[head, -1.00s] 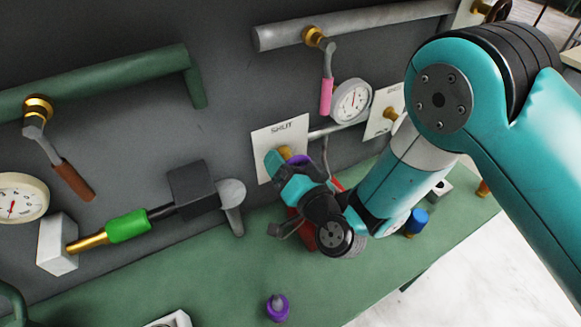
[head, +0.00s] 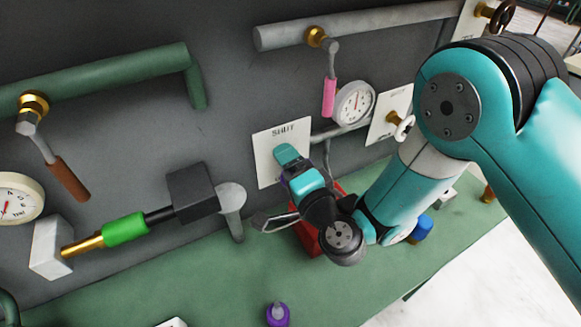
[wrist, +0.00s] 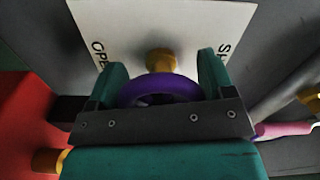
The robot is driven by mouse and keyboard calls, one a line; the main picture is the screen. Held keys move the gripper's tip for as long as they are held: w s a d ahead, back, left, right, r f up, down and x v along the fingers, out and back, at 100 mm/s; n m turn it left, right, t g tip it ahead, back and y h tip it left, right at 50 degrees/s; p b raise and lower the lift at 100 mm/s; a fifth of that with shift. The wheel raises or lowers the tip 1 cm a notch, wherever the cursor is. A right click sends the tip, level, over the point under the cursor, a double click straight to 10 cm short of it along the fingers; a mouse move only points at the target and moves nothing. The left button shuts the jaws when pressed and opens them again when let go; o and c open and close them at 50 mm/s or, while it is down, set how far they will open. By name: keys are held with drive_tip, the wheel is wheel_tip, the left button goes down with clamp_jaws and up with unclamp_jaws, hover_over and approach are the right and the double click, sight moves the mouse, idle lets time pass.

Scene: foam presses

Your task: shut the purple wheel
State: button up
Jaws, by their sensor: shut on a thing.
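The purple wheel (wrist: 160,88) sits on a brass stem (wrist: 161,60) in front of a white plate (wrist: 230,22). The plate's lettering reads "SHUT" on one side and shows part of "OPEN" on the other. My gripper (wrist: 162,80) has one teal finger on each side of the wheel and is shut on it. In the head view, my gripper (head: 288,158) is at the plate (head: 265,160) and hides nearly all of the wheel. Only a small purple patch shows beside the fingers.
A red box (head: 307,236) stands on the green bench (head: 190,285) below my wrist. A pink-handled lever (head: 329,97), a gauge (head: 355,103) and a white wheel (head: 404,127) are close by on the right.

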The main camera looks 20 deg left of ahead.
idle(0.5)
drive_tip(key=o, duration=0.9)
